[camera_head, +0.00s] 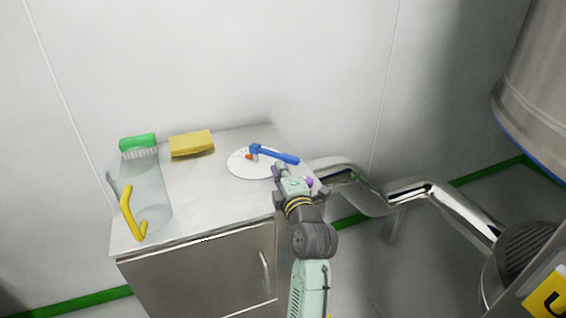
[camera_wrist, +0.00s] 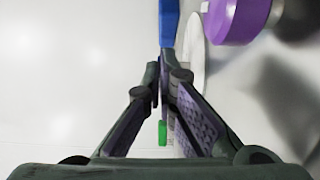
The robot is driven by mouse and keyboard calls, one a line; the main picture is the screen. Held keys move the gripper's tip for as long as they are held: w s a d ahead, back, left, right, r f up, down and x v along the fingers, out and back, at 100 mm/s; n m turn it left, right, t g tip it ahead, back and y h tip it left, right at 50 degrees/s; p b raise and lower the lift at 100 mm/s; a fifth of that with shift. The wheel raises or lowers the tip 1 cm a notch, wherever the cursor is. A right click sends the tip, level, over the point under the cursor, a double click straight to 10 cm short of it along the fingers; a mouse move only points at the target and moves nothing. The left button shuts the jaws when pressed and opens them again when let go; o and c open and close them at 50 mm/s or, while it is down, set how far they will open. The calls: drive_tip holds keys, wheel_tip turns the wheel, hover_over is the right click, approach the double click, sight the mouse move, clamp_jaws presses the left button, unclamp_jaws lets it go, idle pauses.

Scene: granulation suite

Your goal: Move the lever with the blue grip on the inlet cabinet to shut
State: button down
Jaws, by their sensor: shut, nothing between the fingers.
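The blue-gripped lever (camera_head: 275,154) lies across a round white plate (camera_head: 240,168) on top of the inlet cabinet (camera_head: 205,207). Its grip points right and slightly toward me in the head view. A small orange mark (camera_head: 249,157) shows on the plate. My gripper (camera_head: 281,168) is shut and empty, beside the near side of the grip. In the wrist view the fingertips (camera_wrist: 166,58) meet just below the blue grip (camera_wrist: 169,22), with the plate (camera_wrist: 197,60) to their right. I cannot tell whether they touch the grip. My gripper hides part of the plate's near right edge.
A purple round part (camera_head: 309,182) is close right of my gripper. A shiny pipe (camera_head: 395,190) runs right. The cabinet top's middle is clear.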

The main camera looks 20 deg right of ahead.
sight(289, 163)
drive_tip(key=shift+w+d, duration=0.3)
drive_tip(key=shift+d, duration=0.1)
drive_tip(key=shift+f, duration=0.1)
drive_tip(key=shift+w+d+f+b, duration=0.15)
drive_tip(key=shift+d+b, duration=0.1)
drive_tip(key=shift+b, duration=0.25)
drive_tip(key=shift+w+d+b, duration=0.4)
drive_tip(key=shift+d+b, duration=0.2)
drive_tip(key=shift+b, duration=0.3)
drive_tip(key=shift+d+r, duration=0.25)
drive_tip(key=shift+r, duration=0.2)
drive_tip(key=shift+a, duration=0.1)
